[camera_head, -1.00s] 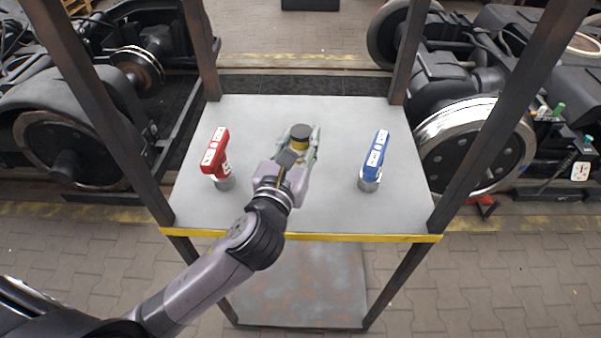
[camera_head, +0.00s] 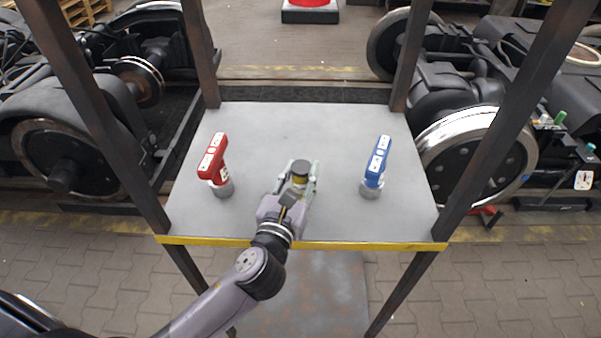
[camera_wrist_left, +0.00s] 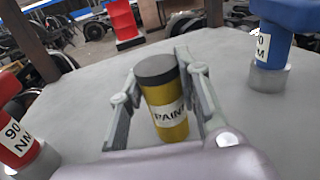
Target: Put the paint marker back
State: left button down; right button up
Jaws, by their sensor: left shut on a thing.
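The paint marker (camera_head: 300,178) is a yellow cylinder with a dark grey cap, over the middle of the grey shelf top (camera_head: 270,125). In the left wrist view the marker (camera_wrist_left: 168,100) stands nearly upright with a white PAINT label. My left gripper (camera_head: 302,182) is shut on it, one finger on each side. I cannot tell whether the marker's base touches the shelf. My right gripper is not in view.
A red tool (camera_head: 214,160) stands left of the marker and a blue tool (camera_head: 376,165) right of it, both on grey round bases. Dark rack posts (camera_head: 480,160) rise at the corners. A yellow strip (camera_head: 350,245) marks the front edge. The rear shelf is clear.

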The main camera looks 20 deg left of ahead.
pick_arm(q)
jog(key=c, duration=1.2)
grip_release()
jog(key=shift+r, duration=0.2)
jog(key=s+b, duration=0.1)
jog(key=s, duration=0.9)
jog(key=shift+s+d+f+b, duration=0.1)
jog(key=shift+s+f+b, duration=0.05)
jog(key=shift+s+b, duration=0.2)
jog(key=shift+s, duration=0.7)
